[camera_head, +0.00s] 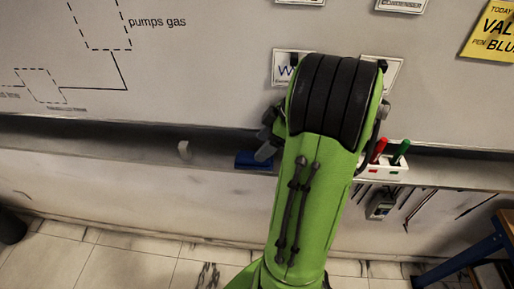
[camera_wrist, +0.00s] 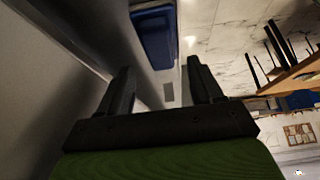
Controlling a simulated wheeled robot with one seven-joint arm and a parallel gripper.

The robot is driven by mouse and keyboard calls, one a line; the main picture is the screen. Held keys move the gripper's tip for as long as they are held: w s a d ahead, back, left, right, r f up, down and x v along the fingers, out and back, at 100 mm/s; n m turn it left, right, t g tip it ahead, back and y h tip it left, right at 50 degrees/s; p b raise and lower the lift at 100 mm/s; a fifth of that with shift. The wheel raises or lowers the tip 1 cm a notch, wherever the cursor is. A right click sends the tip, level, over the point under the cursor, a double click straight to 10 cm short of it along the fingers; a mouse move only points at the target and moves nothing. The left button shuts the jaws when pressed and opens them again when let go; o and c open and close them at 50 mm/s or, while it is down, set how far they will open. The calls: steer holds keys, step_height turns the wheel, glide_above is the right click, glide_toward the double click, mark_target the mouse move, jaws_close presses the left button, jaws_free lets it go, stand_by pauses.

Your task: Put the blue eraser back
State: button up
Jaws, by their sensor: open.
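The blue eraser (camera_head: 249,160) lies on the grey ledge (camera_head: 110,139) under the whiteboard, left of my arm. Its right end is partly hidden by my gripper. In the wrist view the blue eraser (camera_wrist: 154,34) shows at the top, beyond the fingertips, with a pale edge along it. My gripper (camera_wrist: 161,70) is open, with nothing between its fingers. In the head view my gripper (camera_head: 266,132) is near the eraser's right end; I cannot tell its exact height over the ledge.
A white holder (camera_head: 385,172) with a red pen (camera_head: 378,150) and a green pen (camera_head: 401,152) is on the ledge right of my arm. A small whitish object (camera_head: 183,149) is on the ledge to the left. Tools hang below the holder. A blue-framed table (camera_head: 470,255) stands lower right.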

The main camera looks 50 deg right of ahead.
steer(key=p+v, duration=0.2)
steer(key=v, duration=0.5)
steer(key=shift+r+p, duration=0.3)
steer(key=shift+r, duration=0.1)
